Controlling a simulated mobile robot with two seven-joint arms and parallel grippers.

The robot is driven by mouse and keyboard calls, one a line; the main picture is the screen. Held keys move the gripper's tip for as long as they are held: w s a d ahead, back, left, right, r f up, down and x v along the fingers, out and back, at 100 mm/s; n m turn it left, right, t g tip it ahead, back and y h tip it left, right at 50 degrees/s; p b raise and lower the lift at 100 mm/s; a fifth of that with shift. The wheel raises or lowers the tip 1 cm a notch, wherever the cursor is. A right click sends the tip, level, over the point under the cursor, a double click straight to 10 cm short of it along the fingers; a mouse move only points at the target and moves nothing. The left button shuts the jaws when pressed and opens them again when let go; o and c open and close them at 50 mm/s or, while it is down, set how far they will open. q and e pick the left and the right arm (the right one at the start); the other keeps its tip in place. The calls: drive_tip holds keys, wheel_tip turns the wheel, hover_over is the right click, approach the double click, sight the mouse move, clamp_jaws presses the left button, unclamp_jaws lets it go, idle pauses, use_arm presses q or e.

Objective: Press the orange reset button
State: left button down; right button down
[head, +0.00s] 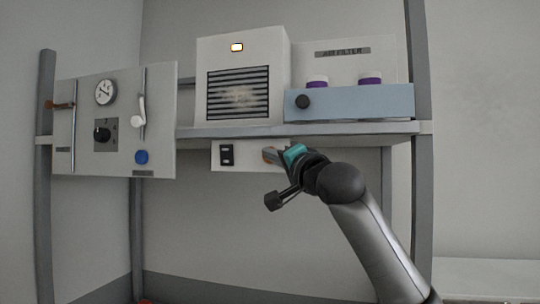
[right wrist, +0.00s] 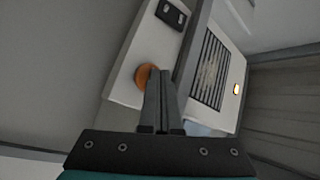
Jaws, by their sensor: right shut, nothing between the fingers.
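The orange reset button (head: 269,155) is on a white panel (head: 242,160) below the shelf. In the head view it is partly hidden behind my right gripper (head: 277,152). In the right wrist view the round orange button (right wrist: 146,76) shows just left of the fingertips of my right gripper (right wrist: 160,74). That gripper is shut and empty. Its fingertips are close to the button; I cannot tell whether they touch it. My left gripper is not in view.
A black rocker switch (head: 227,155) sits left of the button. The shelf (head: 300,130) above carries a vented white box (head: 215,55) with a lit lamp and a blue-fronted air filter unit (head: 350,103). A control board (head: 80,150) with gauge, knob and levers hangs left.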

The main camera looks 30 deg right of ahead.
drive_tip(key=shift+w+d, duration=0.15)
drive_tip(key=shift+d, duration=0.05)
drive_tip(key=shift+a, duration=0.1)
idle(0.4)
drive_tip(key=shift+s+a, duration=0.55)
drive_tip(key=s+a+b, duration=0.1)
drive_tip(key=s+a, duration=0.2)
drive_tip(key=shift+s+a, duration=0.15)
drive_tip(key=shift+a, duration=0.25)
idle(0.8)
